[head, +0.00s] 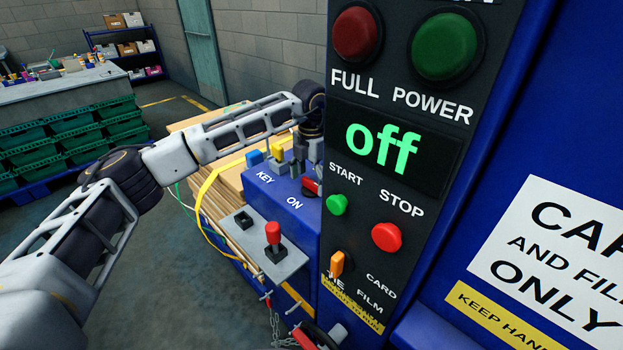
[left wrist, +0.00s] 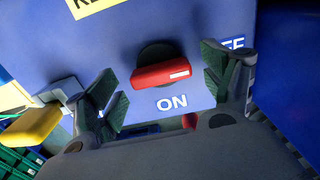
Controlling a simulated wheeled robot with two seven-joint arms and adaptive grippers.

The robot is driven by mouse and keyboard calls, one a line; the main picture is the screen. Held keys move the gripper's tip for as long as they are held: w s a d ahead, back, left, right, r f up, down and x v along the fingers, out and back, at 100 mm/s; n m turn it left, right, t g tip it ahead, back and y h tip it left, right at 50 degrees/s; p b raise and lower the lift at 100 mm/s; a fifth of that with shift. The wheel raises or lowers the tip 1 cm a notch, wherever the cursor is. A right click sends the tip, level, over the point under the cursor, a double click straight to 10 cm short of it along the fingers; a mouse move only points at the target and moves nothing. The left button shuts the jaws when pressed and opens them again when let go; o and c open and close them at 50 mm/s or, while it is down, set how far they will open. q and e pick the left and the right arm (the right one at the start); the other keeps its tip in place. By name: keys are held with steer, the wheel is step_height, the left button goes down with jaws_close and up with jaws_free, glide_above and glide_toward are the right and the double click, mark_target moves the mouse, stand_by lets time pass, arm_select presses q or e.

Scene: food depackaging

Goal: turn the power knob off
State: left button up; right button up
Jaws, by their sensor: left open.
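The red power knob (left wrist: 160,74) sits on a dark round base on the blue box face in the left wrist view. Its bar lies nearly level, with a white mark at its right end. The word ON is below it; a partly hidden label ending in FF is up to the right. My left gripper (left wrist: 164,78) is open, one finger on each side of the knob; contact cannot be told. In the head view the knob (head: 310,187) shows at the panel's left edge, and my left gripper is partly hidden there. My right gripper is not in view.
The black control panel (head: 375,190) stands close on the right; its green display (head: 383,147) reads "off". A red-topped lever (head: 273,236) stands below the blue box (head: 265,195). Stacked cardboard (head: 205,185) is beside it. Green crates (head: 75,125) are far left.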

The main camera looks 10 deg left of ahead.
mark_target(311, 182)
arm_select(q)
step_height(311, 182, up, 12)
stand_by(0.7)
steer(key=shift+f, duration=0.1)
stand_by(0.3)
